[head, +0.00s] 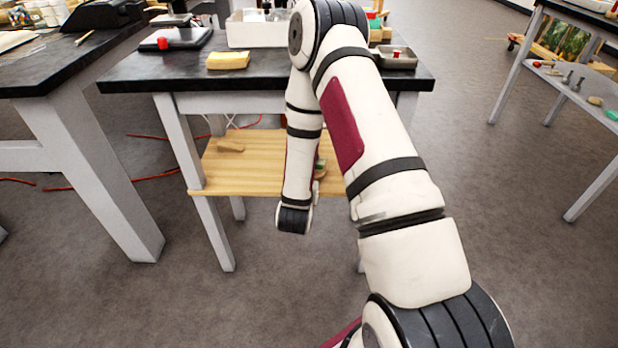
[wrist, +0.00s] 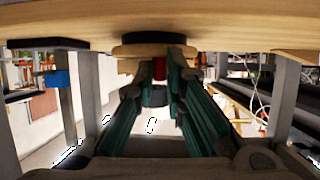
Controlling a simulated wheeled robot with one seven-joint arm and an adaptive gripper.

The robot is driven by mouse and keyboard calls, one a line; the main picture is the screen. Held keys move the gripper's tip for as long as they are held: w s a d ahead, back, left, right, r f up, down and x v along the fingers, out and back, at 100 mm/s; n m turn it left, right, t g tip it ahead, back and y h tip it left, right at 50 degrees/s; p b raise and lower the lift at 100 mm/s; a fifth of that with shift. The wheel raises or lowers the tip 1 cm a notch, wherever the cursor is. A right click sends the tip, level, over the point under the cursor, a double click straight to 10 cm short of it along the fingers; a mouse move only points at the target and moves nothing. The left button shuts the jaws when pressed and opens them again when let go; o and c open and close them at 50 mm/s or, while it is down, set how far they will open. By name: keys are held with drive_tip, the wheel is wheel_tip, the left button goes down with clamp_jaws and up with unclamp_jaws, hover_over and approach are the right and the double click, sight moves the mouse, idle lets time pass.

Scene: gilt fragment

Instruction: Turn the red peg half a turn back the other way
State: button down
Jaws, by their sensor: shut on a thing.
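In the wrist view the red peg (wrist: 159,68) shows as a small red patch between the two green fingers of my gripper (wrist: 160,78), which is shut on it. The peg stands against a round wooden piece (wrist: 126,66), with a dark disc (wrist: 153,38) between that piece and the wooden board (wrist: 210,18). Most of the peg is hidden by the fingers. In the head view my arm covers the gripper and the peg. The low wooden shelf (head: 245,172) shows on the left of my arm.
A black-topped table (head: 130,78) stands over the shelf, with a yellow pad (head: 229,60), a white box (head: 250,30) and a metal tray (head: 405,62) on it. Grey table legs (head: 182,145) frame the shelf. A wooden block (head: 231,146) lies on it. Floor in front is clear.

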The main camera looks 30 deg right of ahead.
drive_tip(key=shift+w+a+m+g+h, duration=0.35)
drive_tip(key=shift+w+m+g+h, duration=0.2)
drive_tip(key=shift+m+g+h, duration=0.35)
drive_tip(key=shift+w+a+m+g+h, duration=0.35)
drive_tip(key=shift+w+m+g+h, duration=0.25)
drive_tip(key=shift+m, duration=0.5)
drive_tip(key=shift+w+a+m+g+h+p, duration=0.2)
drive_tip(key=shift+w+m+g+h, duration=0.25)
drive_tip(key=shift+m+g, duration=0.45)
drive_tip(key=shift+w+a+m+g+h+p, duration=0.15)
drive_tip(key=shift+w+m+g+h, duration=0.3)
drive_tip(key=shift+m+g, duration=0.45)
drive_tip(key=shift+w+d+m+g+b, duration=0.1)
drive_tip(key=shift+w+m+g+b, duration=0.3)
drive_tip(key=shift+m+g, duration=0.65)
drive_tip(key=shift+w+d+m+g+b, duration=0.1)
drive_tip(key=shift+w+m+g+b, duration=0.1)
drive_tip(key=shift+w+m+g, duration=0.85)
drive_tip(key=shift+w+d+m+g+b, duration=0.15)
drive_tip(key=shift+m+g+b, duration=0.35)
drive_tip(key=shift+g, duration=0.4)
drive_tip(key=shift+w+d+m+g+b, duration=0.1)
drive_tip(key=shift+m+g+b, duration=0.4)
drive_tip(key=shift+g, duration=0.4)
drive_tip(key=shift+w+g, duration=0.1)
drive_tip(key=shift+g, duration=0.2)
drive_tip(key=c, duration=1.6)
unclamp_jaws()
drive_tip(key=shift+c, duration=0.2)
